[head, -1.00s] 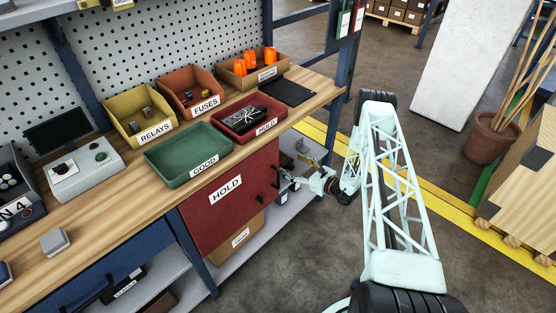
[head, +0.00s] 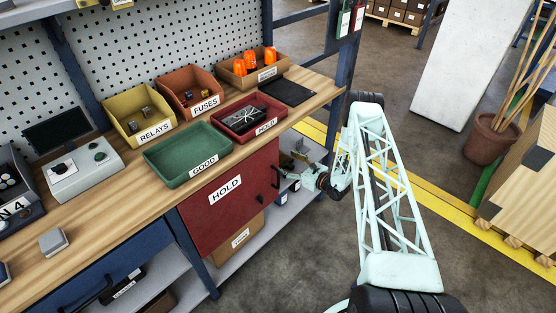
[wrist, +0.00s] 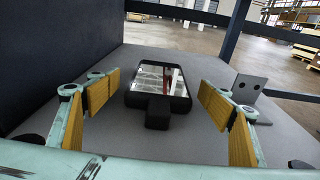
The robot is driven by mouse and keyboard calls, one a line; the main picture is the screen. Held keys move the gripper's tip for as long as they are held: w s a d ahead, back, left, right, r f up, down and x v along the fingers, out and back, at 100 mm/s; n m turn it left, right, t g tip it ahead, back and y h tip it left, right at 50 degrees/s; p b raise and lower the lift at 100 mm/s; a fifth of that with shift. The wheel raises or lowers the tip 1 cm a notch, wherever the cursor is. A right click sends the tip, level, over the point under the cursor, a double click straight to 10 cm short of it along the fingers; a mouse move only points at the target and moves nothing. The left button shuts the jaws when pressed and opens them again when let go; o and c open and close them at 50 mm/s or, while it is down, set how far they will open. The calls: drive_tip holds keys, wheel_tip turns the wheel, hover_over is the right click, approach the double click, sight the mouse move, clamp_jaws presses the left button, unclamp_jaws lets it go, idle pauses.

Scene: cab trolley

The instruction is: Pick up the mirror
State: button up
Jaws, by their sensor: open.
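The mirror (wrist: 160,82) is a dark-framed rectangle with a short black stem, lying on a grey shelf in the wrist view. Its glass faces up and reflects the surroundings. My gripper (wrist: 158,98) is open, with one yellow-padded finger on each side of the mirror and a gap to both. The stem points toward my gripper. In the head view my gripper is at the lower shelf beside the red HOLD door, and its fingertips are largely hidden there. I cannot make out the mirror in the head view.
A grey metal bracket (wrist: 249,87) stands right of the mirror, close to the right finger. A dark panel (wrist: 62,60) walls the left side. The red HOLD door (head: 232,195) and a blue post (wrist: 239,28) bound the shelf. Bins stand on the bench above.

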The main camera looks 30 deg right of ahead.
sight(282, 159)
drive_tip(key=shift+b+x, duration=0.4)
drive_tip(key=shift+x, duration=1.8)
drive_tip(key=shift+c, duration=0.3)
drive_tip(key=c, duration=1.1)
